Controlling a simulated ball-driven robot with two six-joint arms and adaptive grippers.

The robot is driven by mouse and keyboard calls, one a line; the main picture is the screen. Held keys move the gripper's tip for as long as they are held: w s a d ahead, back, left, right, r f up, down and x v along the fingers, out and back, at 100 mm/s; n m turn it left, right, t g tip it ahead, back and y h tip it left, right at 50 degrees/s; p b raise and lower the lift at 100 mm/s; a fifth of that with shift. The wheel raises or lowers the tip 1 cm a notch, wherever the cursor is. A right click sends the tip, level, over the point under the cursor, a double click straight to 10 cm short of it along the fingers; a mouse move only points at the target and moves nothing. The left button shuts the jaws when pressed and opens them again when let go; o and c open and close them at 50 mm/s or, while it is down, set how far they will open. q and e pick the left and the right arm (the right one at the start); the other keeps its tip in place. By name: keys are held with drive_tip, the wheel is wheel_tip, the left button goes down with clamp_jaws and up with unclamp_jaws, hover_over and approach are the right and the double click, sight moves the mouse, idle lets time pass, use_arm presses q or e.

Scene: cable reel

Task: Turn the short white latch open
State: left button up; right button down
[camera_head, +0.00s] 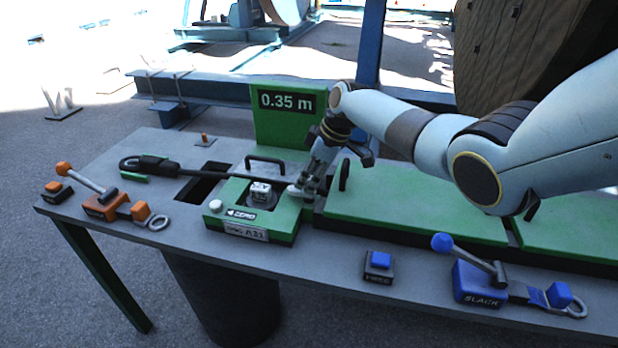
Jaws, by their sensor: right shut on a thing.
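My right gripper (306,187) comes in from the right and points down at the right edge of the green meter box (283,228). Its fingers are shut on a small pale part there, which looks to be the short white latch; the fingers hide most of it, so I cannot tell its angle. A round white knob (216,205) sits at the box's left front corner by the ZERO label. A small metal counter (261,192) sits in the middle of the box top. My left gripper is not in view.
A black handle (264,160) is close by. An orange clamp (109,206) is at left; a blue button (379,262) and blue SLACK clamp (479,284) are at right. Green panels (420,210) lie under my arm.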

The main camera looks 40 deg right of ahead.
drive_tip(key=c, duration=1)
unclamp_jaws()
drive_tip(key=shift+c, duration=0.2)
drive_tip(key=v, duration=1.2)
